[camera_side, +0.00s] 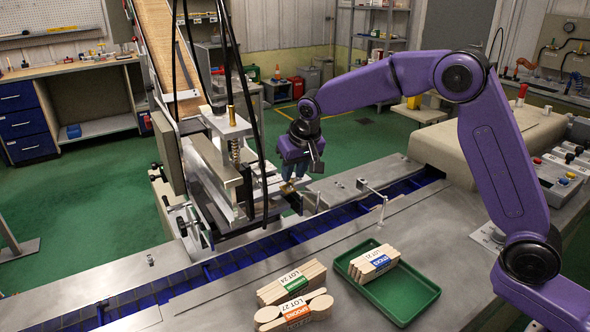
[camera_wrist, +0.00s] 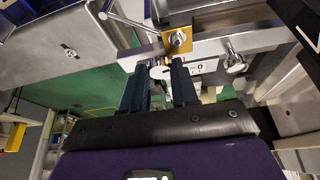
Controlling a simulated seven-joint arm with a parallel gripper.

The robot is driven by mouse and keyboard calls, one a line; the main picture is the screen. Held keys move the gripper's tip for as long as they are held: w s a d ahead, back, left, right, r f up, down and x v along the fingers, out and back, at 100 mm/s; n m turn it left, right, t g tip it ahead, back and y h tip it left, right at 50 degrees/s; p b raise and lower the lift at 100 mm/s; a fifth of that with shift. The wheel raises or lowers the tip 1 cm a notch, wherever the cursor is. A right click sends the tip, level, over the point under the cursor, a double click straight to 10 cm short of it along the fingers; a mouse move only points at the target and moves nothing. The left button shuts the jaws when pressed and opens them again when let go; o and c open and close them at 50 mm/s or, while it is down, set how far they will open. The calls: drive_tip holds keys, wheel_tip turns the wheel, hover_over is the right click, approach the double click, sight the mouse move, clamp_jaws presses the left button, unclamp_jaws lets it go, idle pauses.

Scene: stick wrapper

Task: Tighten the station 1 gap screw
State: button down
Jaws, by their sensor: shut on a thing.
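The station 1 machine (camera_side: 232,128) is a grey metal frame with a spring post beside the blue conveyor channel. My gripper (camera_side: 292,188) is at its right side, low and close to the metalwork. In the wrist view, my two dark fingers (camera_wrist: 160,78) stand a little apart, with a small pale round screw head (camera_wrist: 160,72) between their tips. I take this to be the gap screw; its shaft is hidden. Just beyond is a brass plate (camera_wrist: 178,42) with a metal nut on it. A second metal knob (camera_wrist: 235,62) sits to the right, apart from the fingers.
A green tray (camera_side: 412,309) holds a stick bundle, with more bundles (camera_side: 292,283) left of it on the grey table. The blue conveyor channel (camera_side: 250,255) runs below my gripper. A thin metal rod bracket (camera_side: 375,195) stands right of it. Black hoses hang in front of the machine.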

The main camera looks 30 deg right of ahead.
drive_tip(key=m, duration=0.1)
drive_tip(key=m+h, duration=0.1)
drive_tip(key=m, duration=0.2)
drive_tip(key=shift+a+m+g+h, duration=0.25)
drive_tip(key=shift+m+g+h, duration=0.05)
drive_tip(key=shift+m+h, duration=0.1)
drive_tip(key=shift+w+a+m+g+h, duration=0.1)
drive_tip(key=shift+m+g+h, duration=0.25)
drive_tip(key=shift+m, duration=0.9)
drive_tip(key=shift+w+a+m+g+h, duration=0.1)
drive_tip(key=shift+m+g+h, duration=0.2)
drive_tip(key=shift+m, duration=0.95)
drive_tip(key=c, duration=0.9)
unclamp_jaws()
drive_tip(key=shift+o, duration=0.2)
drive_tip(key=v, duration=1.7)
drive_tip(key=shift+a, duration=0.2)
drive_tip(key=shift+r, duration=0.15)
